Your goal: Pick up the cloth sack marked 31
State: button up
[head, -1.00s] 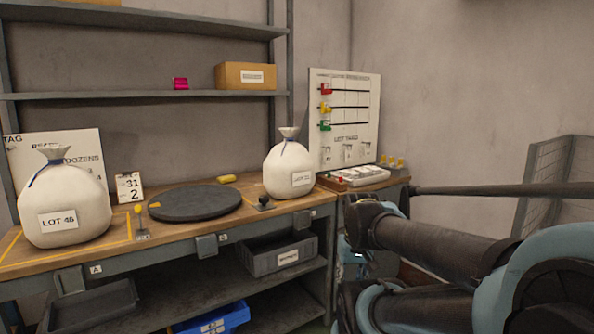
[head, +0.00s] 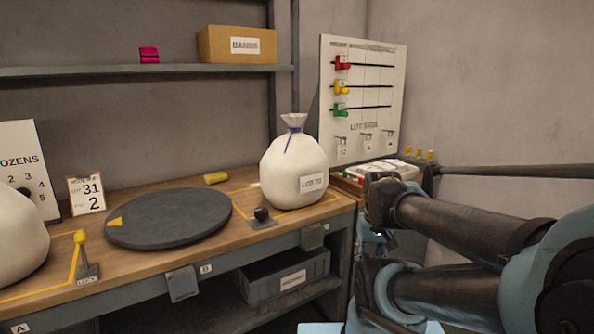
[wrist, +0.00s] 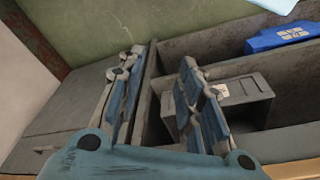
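A white cloth sack (head: 293,172) with a blue tie stands upright on the bench's right side in the head view. Its label reads LOT, with digits too blurred to be sure of. A second white sack (head: 18,240) is cut off at the left edge, its label out of view. A card (head: 87,194) on the bench shows 31 and 2. In the wrist view my gripper (wrist: 160,68) is open, its two blue-and-grey fingers apart with nothing between them. It points toward the floor and lower shelf, away from the sacks. No sack shows there.
A dark round turntable (head: 168,217) lies between the sacks. A black-knobbed lever (head: 262,217) stands just before the right sack, a yellow-knobbed one (head: 85,260) further left. A peg board (head: 363,98) stands behind right. A grey bin (head: 284,275) sits below the bench.

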jog(key=shift+w+a, duration=0.1)
jog(key=shift+w, duration=0.2)
jog(key=shift+o, duration=0.6)
